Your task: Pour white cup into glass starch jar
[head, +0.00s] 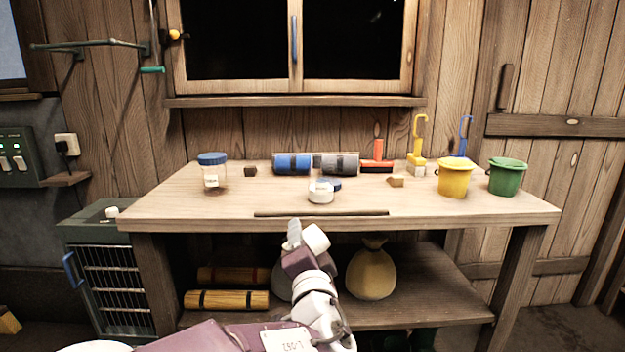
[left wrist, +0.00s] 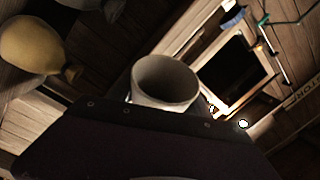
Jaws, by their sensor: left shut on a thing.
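My left gripper (head: 304,243) is shut on the white cup (head: 317,238), just in front of the bench's front edge and tilted in the head view. The cup also shows in the left wrist view (left wrist: 166,82), its round mouth toward the camera; I cannot tell what it holds. A small open glass jar (head: 320,192) with white content stands mid-bench, behind and above the cup in the picture, apart from it. A taller glass jar (head: 212,174) with a blue lid on stands at the left. My right gripper is not in view.
A thin dark rod (head: 322,213) lies along the front of the wooden bench (head: 160,207). Blue (head: 293,163) and grey (head: 336,163) rolls lie at the back. A yellow bucket (head: 454,180) and a green bucket (head: 506,178) stand right. A sack (head: 371,272) sits on the lower shelf.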

